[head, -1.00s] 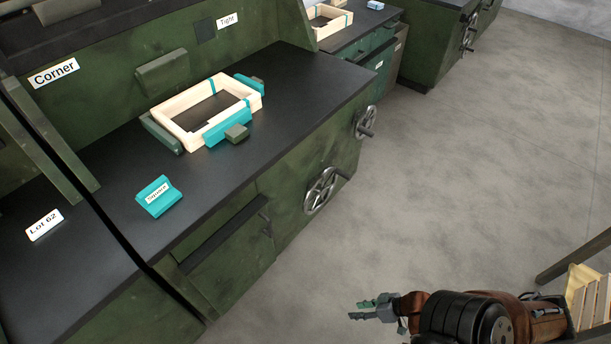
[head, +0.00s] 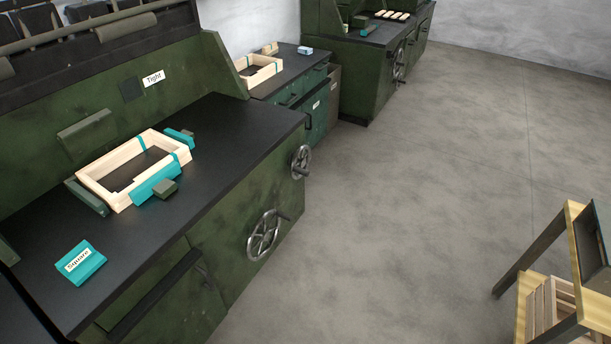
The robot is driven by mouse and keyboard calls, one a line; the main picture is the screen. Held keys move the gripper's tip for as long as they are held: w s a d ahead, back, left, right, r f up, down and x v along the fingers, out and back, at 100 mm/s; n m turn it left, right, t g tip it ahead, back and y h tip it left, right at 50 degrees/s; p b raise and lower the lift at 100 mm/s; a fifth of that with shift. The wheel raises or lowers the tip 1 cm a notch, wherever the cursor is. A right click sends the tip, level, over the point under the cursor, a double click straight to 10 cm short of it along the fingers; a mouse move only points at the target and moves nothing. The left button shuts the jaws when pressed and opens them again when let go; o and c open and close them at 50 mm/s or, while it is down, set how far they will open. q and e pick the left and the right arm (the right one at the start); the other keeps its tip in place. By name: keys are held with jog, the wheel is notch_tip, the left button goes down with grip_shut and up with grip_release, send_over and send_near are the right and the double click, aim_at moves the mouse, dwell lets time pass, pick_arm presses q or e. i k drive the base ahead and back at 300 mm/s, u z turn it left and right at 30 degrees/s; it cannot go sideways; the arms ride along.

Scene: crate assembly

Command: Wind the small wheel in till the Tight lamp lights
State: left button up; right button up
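The small wheel (head: 301,162), a grey handwheel with a crank handle, is on the right end of the green bench. The larger spoked wheel (head: 264,236) is on the bench front. The Tight lamp (head: 131,89) is a dark, unlit square beside the "Tight" label (head: 153,78) on the back panel. A pale wooden crate frame (head: 106,189) lies on the black bench top between a green block (head: 87,198) and teal jaws (head: 156,184). Neither of my grippers is in view.
A teal "Square" block (head: 81,263) lies on the bench top. Another bench with a wooden frame (head: 262,74) stands beyond. A wooden stand (head: 572,240) with a slatted crate (head: 548,306) is at the lower right. The grey floor (head: 410,200) between is clear.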

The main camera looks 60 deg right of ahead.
aim_at(302, 163)
jog(key=z, duration=1.7)
jog(key=i, duration=0.45)
jog(key=u, duration=0.15)
jog(key=k, duration=0.55)
jog(key=u, duration=0.6)
jog(key=i, duration=1.15)
jog(key=u, duration=0.15)
